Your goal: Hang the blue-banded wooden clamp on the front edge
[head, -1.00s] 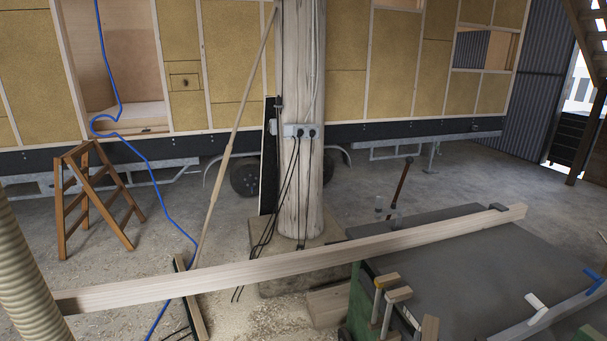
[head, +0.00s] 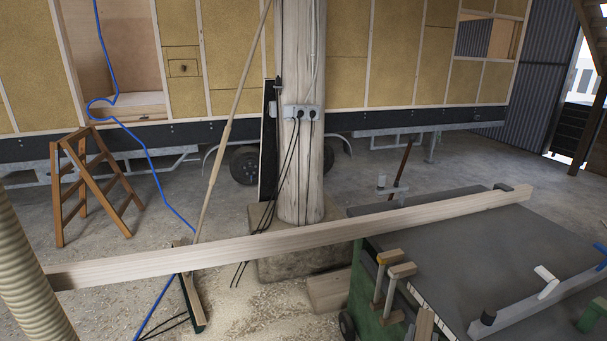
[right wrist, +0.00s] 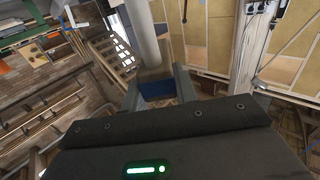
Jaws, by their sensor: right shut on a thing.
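In the right wrist view my right gripper (right wrist: 160,96) is shut on the blue-banded clamp (right wrist: 157,88). Its blue part shows between the fingers, and a pale grey bar (right wrist: 143,35) extends up the picture from there. Most of its wooden part is hidden. I cannot make out this gripper or its clamp in the head view. There, two other wooden-topped clamps hang at the front edge of the grey-topped table (head: 480,245): one with a yellow mark (head: 388,257) and one beside it (head: 402,269). My left gripper is not in view.
A long timber beam (head: 270,243) lies across the table's far side and sticks out left. A grey fence with a white handle (head: 546,273) lies on the table. A wooden post (head: 300,170), a broom (head: 190,285) and a trestle (head: 90,190) stand beyond. The mid tabletop is clear.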

